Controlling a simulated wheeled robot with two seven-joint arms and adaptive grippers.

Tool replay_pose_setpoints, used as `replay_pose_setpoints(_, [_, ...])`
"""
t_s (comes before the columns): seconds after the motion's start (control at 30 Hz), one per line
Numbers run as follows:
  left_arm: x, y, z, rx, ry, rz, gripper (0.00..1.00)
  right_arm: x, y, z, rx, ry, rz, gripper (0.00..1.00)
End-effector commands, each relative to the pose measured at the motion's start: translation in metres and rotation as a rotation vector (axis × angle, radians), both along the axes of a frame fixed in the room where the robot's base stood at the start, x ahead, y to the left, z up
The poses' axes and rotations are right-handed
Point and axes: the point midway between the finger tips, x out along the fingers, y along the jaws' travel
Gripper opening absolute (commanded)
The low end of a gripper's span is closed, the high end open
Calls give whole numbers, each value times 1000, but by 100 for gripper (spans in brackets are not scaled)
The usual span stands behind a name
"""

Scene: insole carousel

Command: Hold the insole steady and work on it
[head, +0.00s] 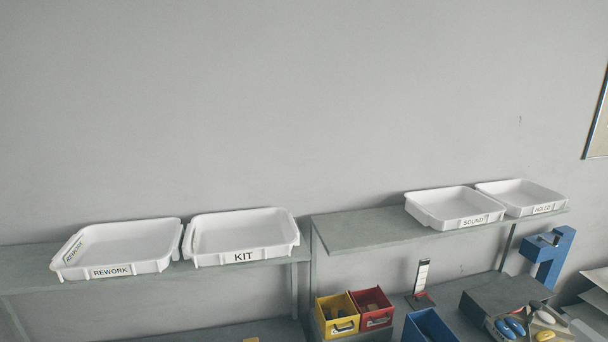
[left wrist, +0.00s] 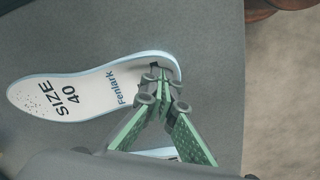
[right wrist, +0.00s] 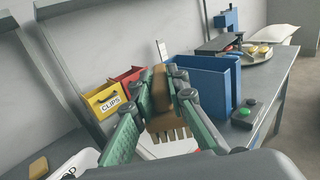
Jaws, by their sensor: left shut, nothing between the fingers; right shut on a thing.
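A white insole (left wrist: 85,90) with a pale blue edge lies flat on a grey surface in the left wrist view. It is printed "SIZE 40" and "Fenlark", and small dark dots show at its left end. My left gripper (left wrist: 163,88) is shut and empty at the insole's right end; I cannot tell whether it touches. My right gripper (right wrist: 170,76) is shut on a brown toothed tool (right wrist: 161,104), like a comb or brush, its teeth pointing down in the right wrist view. Neither gripper shows in the head view.
White trays marked REWORK (head: 150,265), KIT (head: 292,240), SOUND (head: 425,215) and HOLED (head: 560,203) stand on wall shelves. A yellow clips bin (right wrist: 92,92), red bin (head: 388,310) and blue bin (right wrist: 226,90) stand on the bench. A green button (right wrist: 245,112) sits near its edge.

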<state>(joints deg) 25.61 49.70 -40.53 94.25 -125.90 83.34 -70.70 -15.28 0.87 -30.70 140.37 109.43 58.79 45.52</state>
Motion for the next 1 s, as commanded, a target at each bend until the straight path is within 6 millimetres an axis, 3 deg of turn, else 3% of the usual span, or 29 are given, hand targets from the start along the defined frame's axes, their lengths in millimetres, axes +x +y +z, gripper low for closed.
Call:
replay_pose_setpoints(0.37, [0, 0, 4, 1, 0, 0, 0, 0, 0, 3, 0, -1, 0, 0])
replay_pose_setpoints(1.0, [0, 0, 66, 1, -1, 0, 0, -1, 0, 37, 0, -6, 0, 0])
